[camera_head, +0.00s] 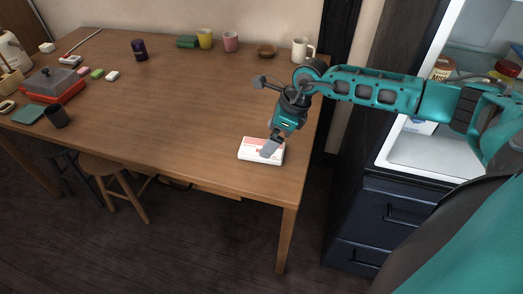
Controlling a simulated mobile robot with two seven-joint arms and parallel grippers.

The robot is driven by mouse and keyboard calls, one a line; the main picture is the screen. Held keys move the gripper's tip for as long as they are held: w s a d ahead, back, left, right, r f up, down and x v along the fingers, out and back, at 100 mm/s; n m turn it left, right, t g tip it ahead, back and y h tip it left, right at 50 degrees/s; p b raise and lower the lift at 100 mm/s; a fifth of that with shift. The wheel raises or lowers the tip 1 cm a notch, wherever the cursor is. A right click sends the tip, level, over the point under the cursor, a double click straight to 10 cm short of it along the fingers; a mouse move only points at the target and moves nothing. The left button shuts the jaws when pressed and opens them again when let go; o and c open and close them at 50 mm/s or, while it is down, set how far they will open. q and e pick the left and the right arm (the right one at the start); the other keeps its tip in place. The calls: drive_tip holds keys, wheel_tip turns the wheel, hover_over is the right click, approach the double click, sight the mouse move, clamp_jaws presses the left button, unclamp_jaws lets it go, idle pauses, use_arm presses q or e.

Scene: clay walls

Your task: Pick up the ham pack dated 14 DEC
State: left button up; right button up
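A flat white pack with a pink-red top (247,152) lies near the front right edge of the wooden table. Its print is too small to read, so I cannot tell whether it is the ham pack or what date it bears. My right gripper (271,147) points down over the pack, and its grey finger covers part of the top. I cannot tell whether the finger touches the pack, or whether the gripper is open or shut. My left gripper is out of view.
The wooden table (190,110) is clear left of the pack. A white mug (302,50), a brown bowl (266,50) and coloured cups stand along the back. An open fridge (430,155) stands at right, across a gap.

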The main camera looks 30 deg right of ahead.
drive_tip(key=x, duration=0.5)
drive_tip(key=shift+w+d, duration=0.15)
drive_tip(key=shift+d, duration=0.1)
drive_tip(key=shift+w+a+f, duration=0.1)
drive_tip(key=shift+f, duration=0.15)
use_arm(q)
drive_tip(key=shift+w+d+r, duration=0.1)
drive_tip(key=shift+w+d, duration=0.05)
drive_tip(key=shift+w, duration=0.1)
use_arm(e)
drive_tip(key=shift+c, duration=0.3)
drive_tip(key=c, duration=1)
drive_tip(key=shift+r, duration=0.1)
